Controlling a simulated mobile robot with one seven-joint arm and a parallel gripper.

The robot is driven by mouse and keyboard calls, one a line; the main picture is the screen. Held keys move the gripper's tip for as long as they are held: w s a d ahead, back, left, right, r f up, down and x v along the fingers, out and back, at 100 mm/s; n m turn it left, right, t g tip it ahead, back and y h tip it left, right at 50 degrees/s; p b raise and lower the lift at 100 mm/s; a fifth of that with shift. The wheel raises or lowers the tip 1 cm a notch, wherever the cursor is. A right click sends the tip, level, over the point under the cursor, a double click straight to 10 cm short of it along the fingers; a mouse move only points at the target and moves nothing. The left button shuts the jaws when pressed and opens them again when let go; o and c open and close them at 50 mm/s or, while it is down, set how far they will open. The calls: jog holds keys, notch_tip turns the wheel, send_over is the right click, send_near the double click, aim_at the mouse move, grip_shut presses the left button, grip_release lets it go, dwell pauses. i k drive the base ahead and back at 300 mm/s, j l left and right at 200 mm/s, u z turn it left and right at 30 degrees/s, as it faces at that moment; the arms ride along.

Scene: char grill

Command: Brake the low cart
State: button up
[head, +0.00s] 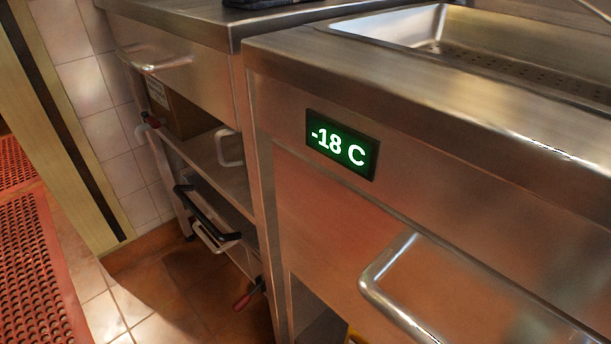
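I cannot tell for sure which thing is the low cart. Under the left steel counter (180,20) there is an open bay with shelves. Low in it is a dark curved bar handle (205,213) with a lighter metal handle (213,240) just below it. A red-tipped lever (249,294) sticks out low at the bay's right side, near the floor. No wheels are clearly visible. My gripper is not in view.
A steel unit with a green "-18 C" display (342,145) and a bar handle (390,285) fills the right. A brown box (188,115) sits on the upper shelf (205,165). Tiled floor (105,318) and a red perforated mat (30,265) lie at left.

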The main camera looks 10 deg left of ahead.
aim_at(242, 300)
jog(key=k, duration=1)
